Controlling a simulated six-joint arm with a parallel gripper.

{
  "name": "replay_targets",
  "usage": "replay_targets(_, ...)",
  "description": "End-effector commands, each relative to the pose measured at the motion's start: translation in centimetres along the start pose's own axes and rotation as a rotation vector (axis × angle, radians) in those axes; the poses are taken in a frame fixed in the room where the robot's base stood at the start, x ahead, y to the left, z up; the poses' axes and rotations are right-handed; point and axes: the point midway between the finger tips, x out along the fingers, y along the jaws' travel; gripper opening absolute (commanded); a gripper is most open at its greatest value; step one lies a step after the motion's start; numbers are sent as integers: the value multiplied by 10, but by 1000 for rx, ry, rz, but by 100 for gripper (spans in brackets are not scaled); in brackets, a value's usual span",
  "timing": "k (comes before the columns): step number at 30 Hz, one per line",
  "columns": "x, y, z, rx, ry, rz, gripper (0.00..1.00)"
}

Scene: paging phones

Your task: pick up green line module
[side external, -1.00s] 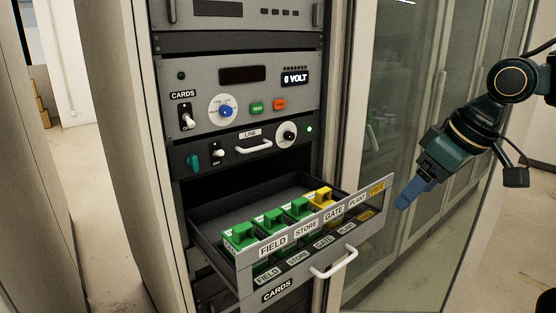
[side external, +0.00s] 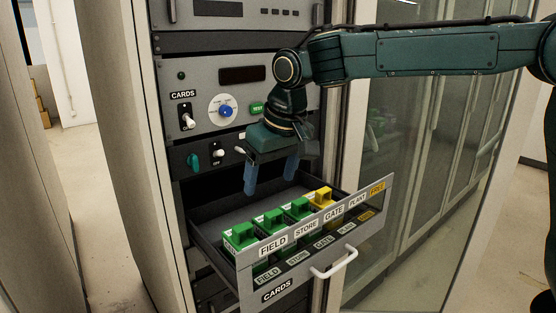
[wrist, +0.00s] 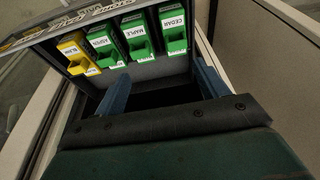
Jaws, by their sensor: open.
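Three green modules stand in a row in the open drawer: the left one (side external: 240,236) behind FIELD, the middle one (side external: 270,221) by STORE, the right one (side external: 298,209) by GATE. The wrist view shows them reversed, labelled CEDAR (wrist: 173,30), MAPLE (wrist: 137,38) and ASPEN (wrist: 104,45). My gripper (side external: 270,179) is open and empty, pointing down above the rear of the drawer, behind the modules. In the wrist view its blue fingers (wrist: 164,80) are spread below the row, apart from the modules.
A yellow module (side external: 321,198) stands right of the green ones; its label is hard to read. The drawer (side external: 205,226) has a labelled front with a white handle (side external: 334,262). The rack panel (side external: 205,158) with knobs and switches is close behind my gripper. A glass door stands right.

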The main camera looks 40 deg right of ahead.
Motion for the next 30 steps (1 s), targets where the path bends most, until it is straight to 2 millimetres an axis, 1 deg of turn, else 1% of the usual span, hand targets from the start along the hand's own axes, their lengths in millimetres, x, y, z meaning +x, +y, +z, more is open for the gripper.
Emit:
replay_targets(1,8,-10,-5,-3,-8,2,73)
replay_targets(3,16,-20,-11,-2,-13,3,73)
replay_targets(6,23,-30,-16,-2,-18,5,73)
replay_targets(9,28,-35,-18,-1,-22,6,73)
replay_targets(16,29,-36,-19,0,-22,6,73)
replay_targets(20,36,-36,-18,0,-23,7,73)
replay_targets(26,59,-35,-17,-1,-25,7,73)
replay_targets(30,80,-35,-17,1,-25,8,73)
